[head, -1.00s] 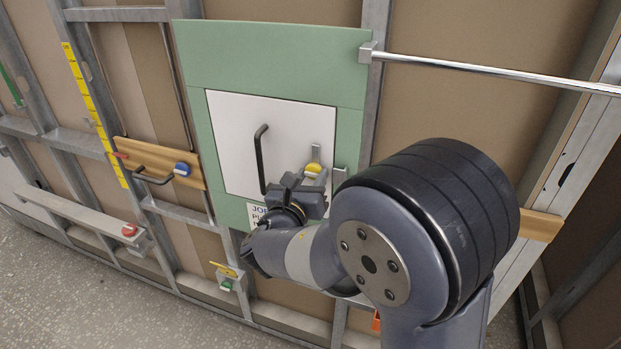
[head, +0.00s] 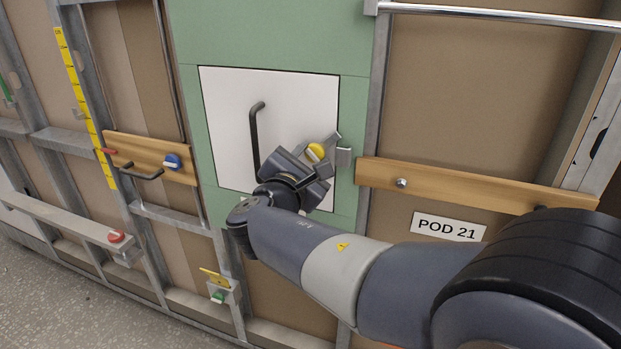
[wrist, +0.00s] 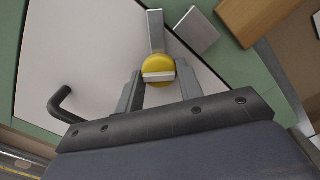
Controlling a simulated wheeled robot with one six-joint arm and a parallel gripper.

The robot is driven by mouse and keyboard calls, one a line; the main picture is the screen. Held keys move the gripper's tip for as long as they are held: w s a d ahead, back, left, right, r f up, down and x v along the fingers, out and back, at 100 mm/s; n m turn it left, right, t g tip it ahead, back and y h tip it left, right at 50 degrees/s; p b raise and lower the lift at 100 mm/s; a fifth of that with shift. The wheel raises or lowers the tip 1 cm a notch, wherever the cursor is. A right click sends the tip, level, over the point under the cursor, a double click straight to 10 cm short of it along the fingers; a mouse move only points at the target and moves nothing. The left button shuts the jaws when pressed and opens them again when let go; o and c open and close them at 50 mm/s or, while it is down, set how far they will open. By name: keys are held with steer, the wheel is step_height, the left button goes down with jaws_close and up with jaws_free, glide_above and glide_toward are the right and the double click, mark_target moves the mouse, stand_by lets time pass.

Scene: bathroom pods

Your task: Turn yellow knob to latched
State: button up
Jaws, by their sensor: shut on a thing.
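The yellow knob (head: 315,151) is on the right side of the white access door (head: 225,110), which lies flush in a green panel. It also shows in the wrist view (wrist: 158,62), with a pale grip bar across its face. A grey latch bar (wrist: 155,28) extends from the knob; in the head view it slants up and right. A grey catch bracket (head: 344,157) sits just right of the knob and shows beside the latch bar in the wrist view (wrist: 197,32). My gripper (wrist: 158,77) is shut on the knob's grip bar, one finger each side.
A black door handle (head: 255,140) stands out left of my gripper. A wooden rail (head: 470,187) crosses the wall at right, above a "POD 21" sign (head: 449,227). A blue knob (head: 172,161) on a wooden board and a red knob (head: 116,237) are farther left.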

steer(key=m+b, duration=0.1)
steer(key=b, duration=0.1)
steer(key=m+b, duration=0.4)
steer(key=b, duration=0.1)
steer(key=shift+f, duration=0.3)
steer(key=m+b, duration=0.3)
steer(key=shift+r+m, duration=0.25)
steer(key=shift+m, duration=0.05)
steer(key=shift+r+b, duration=0.1)
steer(key=shift+b, duration=0.3)
steer(key=o, duration=0.7)
steer(key=shift+a, duration=0.1)
steer(key=p+v, duration=0.1)
steer(key=v, duration=0.9)
steer(key=shift+s+a, duration=0.1)
steer(key=shift+s, duration=0.25)
